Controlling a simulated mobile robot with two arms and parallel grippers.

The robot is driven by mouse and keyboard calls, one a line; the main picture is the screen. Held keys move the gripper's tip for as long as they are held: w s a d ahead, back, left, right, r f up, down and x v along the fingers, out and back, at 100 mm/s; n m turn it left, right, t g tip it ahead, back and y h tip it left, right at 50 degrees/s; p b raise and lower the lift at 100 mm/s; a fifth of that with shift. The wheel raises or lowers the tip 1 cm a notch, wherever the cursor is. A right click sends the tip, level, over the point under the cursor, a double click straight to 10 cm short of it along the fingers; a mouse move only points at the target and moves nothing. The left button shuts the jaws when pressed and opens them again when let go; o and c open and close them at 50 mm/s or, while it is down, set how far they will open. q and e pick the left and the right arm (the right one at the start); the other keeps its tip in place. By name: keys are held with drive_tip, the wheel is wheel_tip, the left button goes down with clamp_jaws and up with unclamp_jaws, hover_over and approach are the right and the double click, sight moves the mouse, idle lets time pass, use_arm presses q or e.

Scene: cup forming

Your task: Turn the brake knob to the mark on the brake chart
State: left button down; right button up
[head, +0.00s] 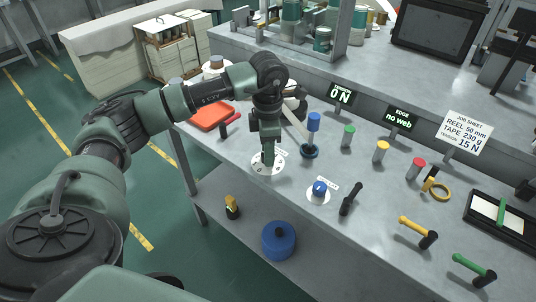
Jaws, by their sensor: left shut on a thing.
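My left gripper (268,157) points straight down over a round white dial plate (259,170) with dark marks on the bench. It is shut on a knob at the plate's centre, which its fingers mostly hide; this appears to be the brake knob. The knob's pointing direction cannot be told. No chart can be clearly read as the brake chart; the small labels are too small. The tension display (341,95) reads 0 N. The job sheet (466,134) reads reel 50 mm, tape 230, tension 15 N. My right gripper is not in view.
A blue knob (320,187) on a white plate sits right of the dial. A blue-topped post (313,123) stands behind it. Several coloured spools and handled tools are on the right. A red tray (212,116) lies at left. The bench's front edge is close to the dial.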

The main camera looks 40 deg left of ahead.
use_arm(q)
drive_tip(key=shift+m+b, duration=0.4)
drive_tip(key=shift+m, duration=0.7)
drive_tip(key=c, duration=1)
unclamp_jaws()
drive_tip(key=shift+o, duration=0.2)
drive_tip(key=shift+r, duration=0.15)
wheel_tip(320, 180, up, 8)
drive_tip(key=shift+f+b, duration=0.2)
drive_tip(key=shift+b, duration=0.2)
drive_tip(key=shift+s+f, duration=0.1)
